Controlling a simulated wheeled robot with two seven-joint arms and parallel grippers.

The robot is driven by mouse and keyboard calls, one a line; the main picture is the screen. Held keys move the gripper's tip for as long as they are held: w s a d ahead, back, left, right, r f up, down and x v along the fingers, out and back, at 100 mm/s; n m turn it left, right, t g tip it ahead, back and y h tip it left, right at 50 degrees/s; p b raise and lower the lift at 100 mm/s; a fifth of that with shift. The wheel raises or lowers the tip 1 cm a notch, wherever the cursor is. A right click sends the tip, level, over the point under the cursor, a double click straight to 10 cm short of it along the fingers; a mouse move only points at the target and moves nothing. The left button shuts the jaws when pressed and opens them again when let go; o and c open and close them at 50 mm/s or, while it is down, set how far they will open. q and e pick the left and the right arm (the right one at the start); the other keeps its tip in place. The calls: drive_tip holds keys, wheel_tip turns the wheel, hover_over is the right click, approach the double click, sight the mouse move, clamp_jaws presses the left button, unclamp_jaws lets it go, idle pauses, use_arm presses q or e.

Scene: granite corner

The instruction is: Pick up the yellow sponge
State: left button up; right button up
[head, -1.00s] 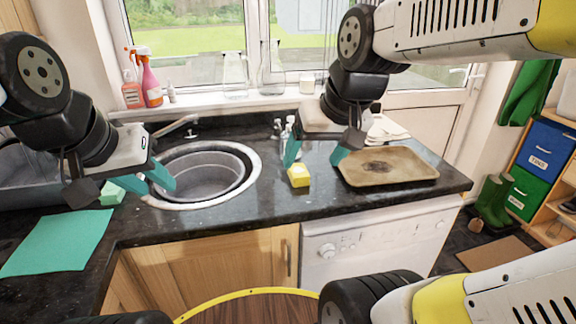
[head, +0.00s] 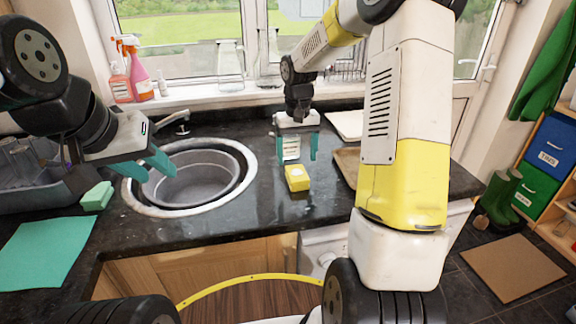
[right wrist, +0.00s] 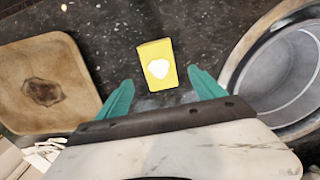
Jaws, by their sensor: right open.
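The yellow sponge (head: 297,178) lies on the dark counter just right of the round sink, with a pale patch on its top. It also shows in the right wrist view (right wrist: 157,65), ahead of and between the fingertips. My right gripper (head: 297,157) is open and empty behind the sponge in the head view, its teal fingers (right wrist: 162,88) spread wider than the sponge, not touching it. My left gripper (head: 160,172) is over the sink's left rim, with its teal fingers partly overlapping in view; nothing shows held in it.
The round sink (head: 236,152) is left of the sponge. A brown tray (right wrist: 20,75) lies on the sponge's other side, mostly hidden by my right arm in the head view. A green sponge (head: 97,196) and a teal cloth (head: 45,250) are at left.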

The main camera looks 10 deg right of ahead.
sight(297, 172)
wheel_tip(297, 172, down, 7)
drive_tip(key=shift+s+r, duration=0.15)
drive_tip(key=c, duration=1.6)
drive_tip(key=shift+o, duration=0.2)
drive_tip(key=shift+r, duration=0.2)
